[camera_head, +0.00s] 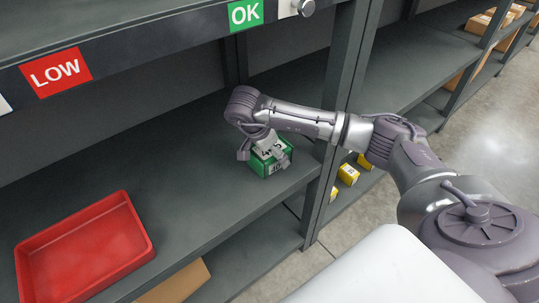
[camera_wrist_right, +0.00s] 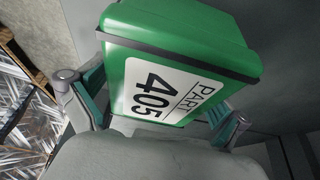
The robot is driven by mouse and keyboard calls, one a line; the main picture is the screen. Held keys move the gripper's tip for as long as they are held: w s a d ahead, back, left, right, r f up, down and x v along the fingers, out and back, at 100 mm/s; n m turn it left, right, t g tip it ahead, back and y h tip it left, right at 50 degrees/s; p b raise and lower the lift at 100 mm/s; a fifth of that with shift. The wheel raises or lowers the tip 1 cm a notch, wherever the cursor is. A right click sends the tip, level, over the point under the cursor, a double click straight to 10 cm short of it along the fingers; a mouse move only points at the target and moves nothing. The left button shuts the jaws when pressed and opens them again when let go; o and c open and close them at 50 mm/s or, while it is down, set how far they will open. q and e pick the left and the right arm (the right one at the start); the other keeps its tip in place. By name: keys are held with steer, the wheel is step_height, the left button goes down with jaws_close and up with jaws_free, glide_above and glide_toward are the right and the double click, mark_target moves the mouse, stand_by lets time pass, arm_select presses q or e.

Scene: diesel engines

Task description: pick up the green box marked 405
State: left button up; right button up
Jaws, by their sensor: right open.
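The green box marked 405 (camera_head: 277,165) stands on the dark shelf board (camera_head: 185,190), near its front edge by the upright. My right gripper (camera_head: 260,152) is over the box and hides part of its top. In the right wrist view the box (camera_wrist_right: 190,45) fills the middle, with its white "PART 405" label facing the camera. My right gripper (camera_wrist_right: 155,105) is open, with one finger on each side of the box. I cannot tell whether the fingers touch it. My left gripper is not in view.
A red tray (camera_head: 82,285) lies on the same shelf at the lower left and looks empty. An upright post (camera_head: 330,130) stands just right of the box. Small yellow boxes (camera_head: 348,174) sit lower beyond it. A higher shelf carries "LOW" (camera_head: 55,73) and "OK" (camera_head: 245,14) signs.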

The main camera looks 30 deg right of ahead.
steer(key=shift+f, duration=0.15)
stand_by(0.4)
steer(key=c, duration=1.5)
steer(key=shift+o, duration=0.2)
